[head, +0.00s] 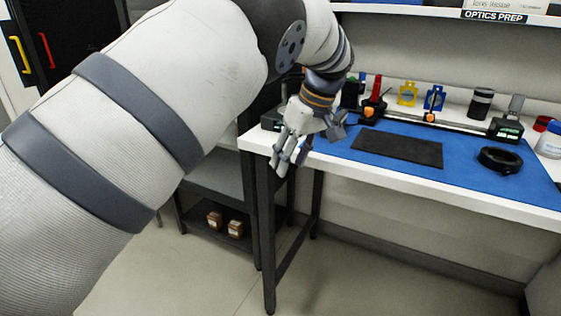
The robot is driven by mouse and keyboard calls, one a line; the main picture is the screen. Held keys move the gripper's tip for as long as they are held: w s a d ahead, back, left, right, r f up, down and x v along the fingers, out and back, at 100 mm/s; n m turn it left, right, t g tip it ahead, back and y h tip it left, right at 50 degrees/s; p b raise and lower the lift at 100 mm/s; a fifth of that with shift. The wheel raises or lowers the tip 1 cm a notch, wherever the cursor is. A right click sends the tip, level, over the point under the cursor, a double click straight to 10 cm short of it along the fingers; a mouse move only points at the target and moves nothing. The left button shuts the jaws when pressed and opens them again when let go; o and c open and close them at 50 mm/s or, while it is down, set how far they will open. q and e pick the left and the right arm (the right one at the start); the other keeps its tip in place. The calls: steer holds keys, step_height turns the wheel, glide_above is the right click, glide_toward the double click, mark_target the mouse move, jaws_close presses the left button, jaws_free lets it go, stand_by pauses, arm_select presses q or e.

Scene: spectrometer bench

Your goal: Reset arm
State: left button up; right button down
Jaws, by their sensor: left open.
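My left arm comes in from the left and fills much of the head view. My left gripper (290,150) hangs with its fingers down at the near left corner of the white bench (420,188). Its fingers are apart and I see nothing between them. I cannot tell whether it touches the bench edge. My right gripper is not in the view.
A blue mat (470,178) on the bench bears a dark flat pad (398,149) and a black ring (500,160). Optics parts stand along a rail behind. A shelf (520,17) hangs above. Two small brown boxes (225,224) sit low at left. The floor in front is clear.

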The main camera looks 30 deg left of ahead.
arm_select(q)
steer(key=shift+w, duration=0.1)
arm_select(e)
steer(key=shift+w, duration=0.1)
arm_select(q)
steer(key=s+f+m+h, duration=0.1)
steer(key=s+f+m, duration=0.1)
steer(key=s+f, duration=0.55)
steer(key=s+f+m+g, duration=0.1)
steer(key=s+f+m, duration=0.25)
steer(key=f, duration=0.75)
steer(key=s+f+m+h, duration=0.1)
steer(key=s+f, duration=0.6)
steer(key=f, duration=0.2)
steer(key=s+d+f+m+h, duration=0.1)
steer(key=s+d+m, duration=0.2)
steer(key=s, duration=1.1)
steer(key=s+d+f+m+g+h+p, duration=0.1)
steer(key=s+d+m, duration=0.3)
steer(key=s, duration=1.1)
steer(key=shift+f, duration=0.35)
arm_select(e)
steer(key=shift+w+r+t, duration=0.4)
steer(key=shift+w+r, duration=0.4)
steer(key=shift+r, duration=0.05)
